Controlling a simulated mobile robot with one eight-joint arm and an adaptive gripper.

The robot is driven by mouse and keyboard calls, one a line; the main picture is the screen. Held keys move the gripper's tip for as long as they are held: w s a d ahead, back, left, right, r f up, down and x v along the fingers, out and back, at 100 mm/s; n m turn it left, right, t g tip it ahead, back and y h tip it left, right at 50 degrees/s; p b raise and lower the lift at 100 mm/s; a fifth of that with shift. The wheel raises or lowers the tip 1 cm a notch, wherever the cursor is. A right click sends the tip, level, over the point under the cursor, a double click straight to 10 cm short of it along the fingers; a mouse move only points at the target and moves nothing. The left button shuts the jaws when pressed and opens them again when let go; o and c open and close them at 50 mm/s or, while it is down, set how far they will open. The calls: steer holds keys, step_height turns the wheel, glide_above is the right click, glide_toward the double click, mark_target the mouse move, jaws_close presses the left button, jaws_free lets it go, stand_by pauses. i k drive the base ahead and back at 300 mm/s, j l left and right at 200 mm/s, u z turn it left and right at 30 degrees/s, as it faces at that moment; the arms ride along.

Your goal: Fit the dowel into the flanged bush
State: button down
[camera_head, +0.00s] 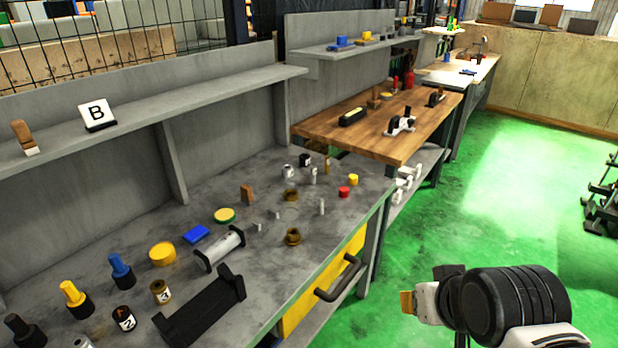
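Two bronze-brown ring-shaped parts stand on the grey bench: a nearer one (293,237) and a farther one (291,195). Either could be the flanged bush; the nearer shows a wider rim. A thin pale upright pin (322,207) stands to their right and may be the dowel. Another slim pale pin (313,176) stands farther back. Nothing visibly sits in the nearer ring. My gripper (411,302) is at the lower right, over the green floor and away from the bench. An orange-brown piece shows at its tip; I cannot tell whether it is held.
Near the rings are a red cap (344,192), a yellow cap (353,180) and small metal pieces. A black cradle (203,308) and grey cylinder (220,247) lie nearer. A yellow drawer's dark handle (339,279) juts from the bench front. Open green floor lies right.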

mark_target(292, 238)
steer(key=i+j+u, duration=0.1)
steer(key=i+u, duration=0.15)
steer(key=i, duration=1)
